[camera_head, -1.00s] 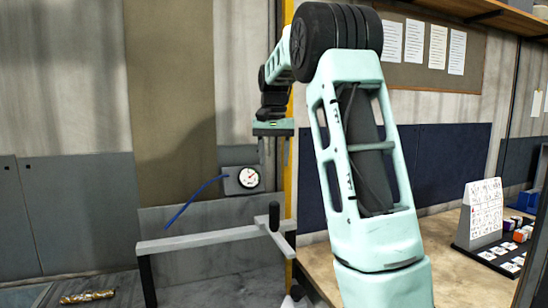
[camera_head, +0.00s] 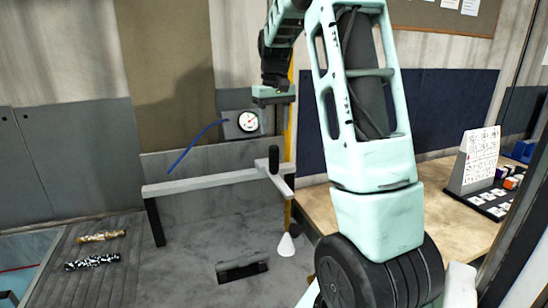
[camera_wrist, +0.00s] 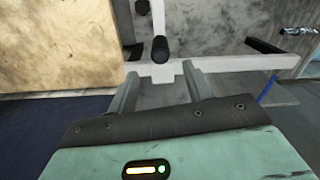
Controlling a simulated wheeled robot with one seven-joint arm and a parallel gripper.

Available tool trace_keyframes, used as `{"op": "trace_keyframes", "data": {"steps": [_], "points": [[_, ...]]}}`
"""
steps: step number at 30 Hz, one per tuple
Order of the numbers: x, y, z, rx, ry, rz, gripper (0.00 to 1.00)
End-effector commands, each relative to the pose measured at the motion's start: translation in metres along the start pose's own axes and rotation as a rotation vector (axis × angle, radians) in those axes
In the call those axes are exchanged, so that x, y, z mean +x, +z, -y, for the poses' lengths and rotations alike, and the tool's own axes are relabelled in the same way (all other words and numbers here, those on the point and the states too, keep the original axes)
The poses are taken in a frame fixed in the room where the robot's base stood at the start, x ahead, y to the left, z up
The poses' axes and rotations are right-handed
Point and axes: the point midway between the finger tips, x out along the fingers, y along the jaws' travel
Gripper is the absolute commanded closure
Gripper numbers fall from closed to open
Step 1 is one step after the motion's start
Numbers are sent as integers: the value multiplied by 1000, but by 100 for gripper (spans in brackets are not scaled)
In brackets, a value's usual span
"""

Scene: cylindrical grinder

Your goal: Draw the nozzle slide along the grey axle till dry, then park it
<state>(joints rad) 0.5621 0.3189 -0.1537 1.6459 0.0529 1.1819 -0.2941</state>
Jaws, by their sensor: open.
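The light rail (camera_head: 205,183) runs sideways on a dark leg. At its right end sits a slide (camera_head: 275,170) with an upright black knob (camera_head: 273,157). A white cone nozzle (camera_head: 287,245) is below the slide. My gripper (camera_wrist: 160,72) is open and empty. In the head view it hangs above the knob, its fingers hard to make out. In the wrist view the black knob (camera_wrist: 160,48) shows ahead, between the line of the two fingers and apart from them. I cannot pick out the grey axle for sure; a dark cradle (camera_head: 242,268) lies left of the nozzle.
A gauge (camera_head: 248,121) with a blue hose (camera_head: 196,147) is on the back wall. A gold-patterned rod (camera_head: 102,237) and a black-and-white rod (camera_head: 92,262) lie on a slatted rack at left. A wooden bench (camera_head: 450,225) stands at right.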

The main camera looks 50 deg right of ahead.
Motion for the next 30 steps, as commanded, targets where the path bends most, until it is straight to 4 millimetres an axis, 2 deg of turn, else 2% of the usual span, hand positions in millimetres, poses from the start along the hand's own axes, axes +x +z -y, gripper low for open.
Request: {"op": "trace_keyframes", "data": {"steps": [9, 15, 21, 30], "points": [[65, 1, 0, 2, -1, 5, 50], [97, 0, 0, 2, -1, 2, 50], [112, 0, 0, 1, 0, 0, 50], [115, 0, 0, 1, 0, -1, 50]]}}
